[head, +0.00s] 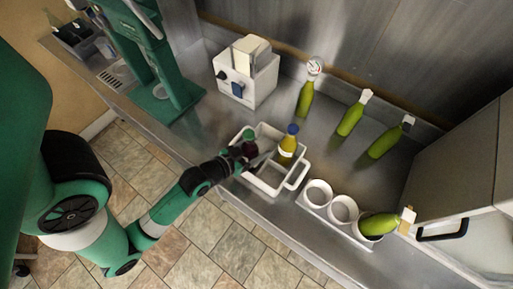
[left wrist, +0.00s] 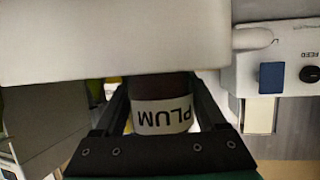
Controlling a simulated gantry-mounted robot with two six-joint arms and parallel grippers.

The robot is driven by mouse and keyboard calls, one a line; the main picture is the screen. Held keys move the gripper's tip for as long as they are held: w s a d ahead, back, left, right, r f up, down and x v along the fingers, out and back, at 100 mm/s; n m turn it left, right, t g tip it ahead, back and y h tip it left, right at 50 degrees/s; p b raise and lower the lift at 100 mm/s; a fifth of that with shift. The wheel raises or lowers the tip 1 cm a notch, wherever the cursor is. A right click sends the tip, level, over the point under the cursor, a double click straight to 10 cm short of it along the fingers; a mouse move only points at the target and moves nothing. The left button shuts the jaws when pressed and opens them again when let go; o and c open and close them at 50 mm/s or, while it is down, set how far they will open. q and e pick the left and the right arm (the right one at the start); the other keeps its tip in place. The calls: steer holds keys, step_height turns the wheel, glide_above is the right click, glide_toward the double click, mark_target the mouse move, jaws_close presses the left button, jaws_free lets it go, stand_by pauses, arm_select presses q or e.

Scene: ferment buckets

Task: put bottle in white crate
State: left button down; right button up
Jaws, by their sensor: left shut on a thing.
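My left gripper (head: 250,157) is at the left part of the white crate (head: 268,188) in the head view. It is shut on a dark plum bottle (head: 248,147) with a green cap; its white label reads PLUM in the left wrist view (left wrist: 162,115). The bottle is over or inside the crate's left part; its base is hidden, so I cannot tell whether it touches the bottom. A yellow bottle (head: 287,146) with a blue cap stands upright in the crate's right part. A large white surface, likely the crate wall, fills the upper left wrist view (left wrist: 110,40). My right gripper is not in view.
A white holder (head: 343,209) with three round cups stands right of the crate; a green bottle (head: 378,224) lies tilted at its right end. Several green bottles (head: 350,120) stand along the back wall. A white box device (head: 245,78) stands behind the crate.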

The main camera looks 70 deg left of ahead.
arm_select(q)
steer(key=shift+f, duration=0.15)
jaws_free()
steer(key=shift+r, duration=0.2)
steer(key=p+v, duration=0.1)
steer(key=v, duration=1.1)
